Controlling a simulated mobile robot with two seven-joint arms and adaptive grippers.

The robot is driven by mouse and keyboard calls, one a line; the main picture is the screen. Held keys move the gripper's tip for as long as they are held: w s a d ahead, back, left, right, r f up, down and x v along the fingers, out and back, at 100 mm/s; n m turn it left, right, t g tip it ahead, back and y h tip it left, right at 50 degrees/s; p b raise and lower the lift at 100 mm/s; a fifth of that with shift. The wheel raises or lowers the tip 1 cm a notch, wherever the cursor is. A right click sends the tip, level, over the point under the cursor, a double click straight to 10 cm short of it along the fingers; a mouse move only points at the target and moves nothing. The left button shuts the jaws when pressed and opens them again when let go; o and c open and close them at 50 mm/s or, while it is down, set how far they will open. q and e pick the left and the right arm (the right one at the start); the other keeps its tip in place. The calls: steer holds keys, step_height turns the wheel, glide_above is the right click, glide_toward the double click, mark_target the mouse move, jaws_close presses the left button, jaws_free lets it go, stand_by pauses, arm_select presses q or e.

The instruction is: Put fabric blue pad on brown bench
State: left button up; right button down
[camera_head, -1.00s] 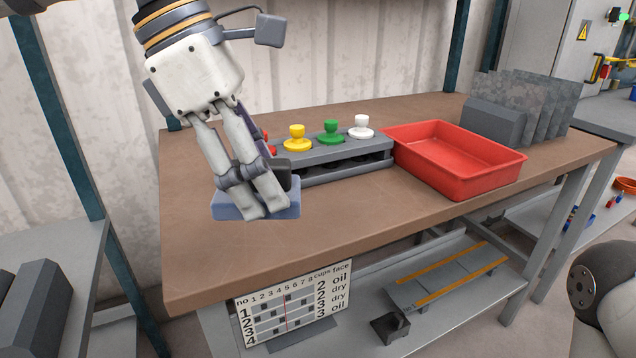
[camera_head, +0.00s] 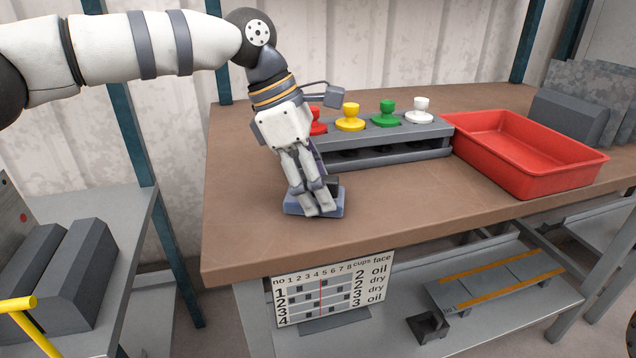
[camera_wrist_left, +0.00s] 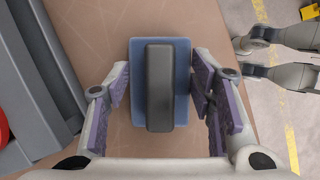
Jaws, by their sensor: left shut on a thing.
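The blue fabric pad (camera_head: 296,207) is a flat slab with a dark grey block (camera_wrist_left: 160,85) on top. It is at the brown bench (camera_head: 390,205), near the bench's left front; I cannot tell whether it touches the top. My left gripper (camera_head: 315,205) points down and is shut on the pad. In the left wrist view its purple-lined fingers stand on both sides of the pad (camera_wrist_left: 183,80). My right gripper (camera_wrist_left: 243,57) seems to show at the upper right of the left wrist view, fingers apart and empty. The head view does not show it.
A grey fixture (camera_head: 385,150) with red, yellow, green and white knobs stands just behind the pad. A red tray (camera_head: 545,180) stands to its right. A sign (camera_head: 335,292) hangs below the front edge. Bench top in front of the pad is clear.

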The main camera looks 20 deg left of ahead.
arm_select(q)
steer(key=shift+f, duration=0.1)
steer(key=o, duration=1.1)
steer(key=w+v, duration=0.1)
steer(key=v, duration=1.1)
steer(key=shift+s, duration=0.45)
